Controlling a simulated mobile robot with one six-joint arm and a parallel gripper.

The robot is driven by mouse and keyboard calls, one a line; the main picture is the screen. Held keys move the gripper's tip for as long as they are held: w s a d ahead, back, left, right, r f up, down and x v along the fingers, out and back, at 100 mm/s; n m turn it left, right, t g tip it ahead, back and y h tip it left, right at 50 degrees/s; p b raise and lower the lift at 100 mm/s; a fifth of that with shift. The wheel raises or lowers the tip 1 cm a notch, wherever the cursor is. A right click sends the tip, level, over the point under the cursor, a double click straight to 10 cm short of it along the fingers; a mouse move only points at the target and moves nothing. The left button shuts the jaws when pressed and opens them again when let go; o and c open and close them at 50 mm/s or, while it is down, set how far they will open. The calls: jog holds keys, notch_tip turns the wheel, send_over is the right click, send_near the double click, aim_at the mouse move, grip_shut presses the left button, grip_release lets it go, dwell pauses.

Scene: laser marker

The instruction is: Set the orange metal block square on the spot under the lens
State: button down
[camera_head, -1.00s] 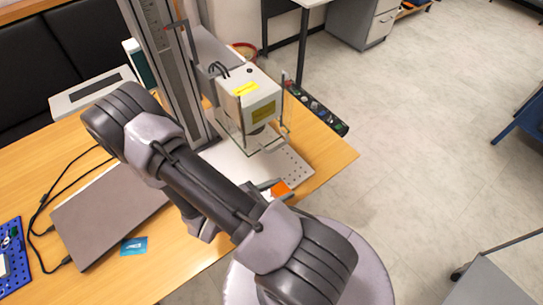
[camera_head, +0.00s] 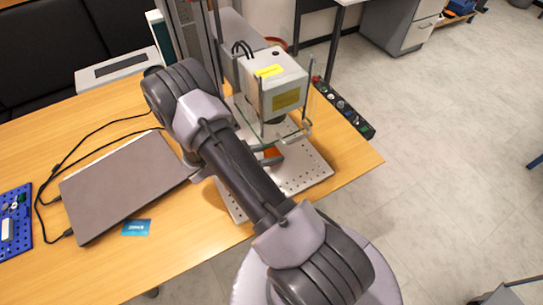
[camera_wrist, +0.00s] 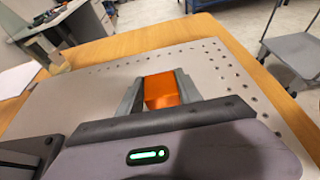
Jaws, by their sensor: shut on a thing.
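The orange metal block (camera_wrist: 161,91) sits between the two fingers of my gripper (camera_wrist: 160,92) in the wrist view. The gripper is shut on it, over the perforated grey plate (camera_wrist: 215,62). I cannot tell whether the block touches the plate. In the head view my gripper (camera_head: 270,156) is over the same plate (camera_head: 308,172), below and near the white marker head (camera_head: 276,86). My arm and the clear guard hide most of the block there. The spot under the lens is not clearly seen.
The marker's column (camera_head: 190,35) stands behind my arm. A clear guard (camera_head: 290,135) hangs below the head, close to my gripper. A closed laptop (camera_head: 125,185) and a blue card (camera_head: 136,228) lie left. A black control strip (camera_head: 343,108) lies along the table's right side.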

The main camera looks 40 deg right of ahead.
jog(key=shift+r, duration=0.15)
jog(key=c, duration=0.8)
grip_release()
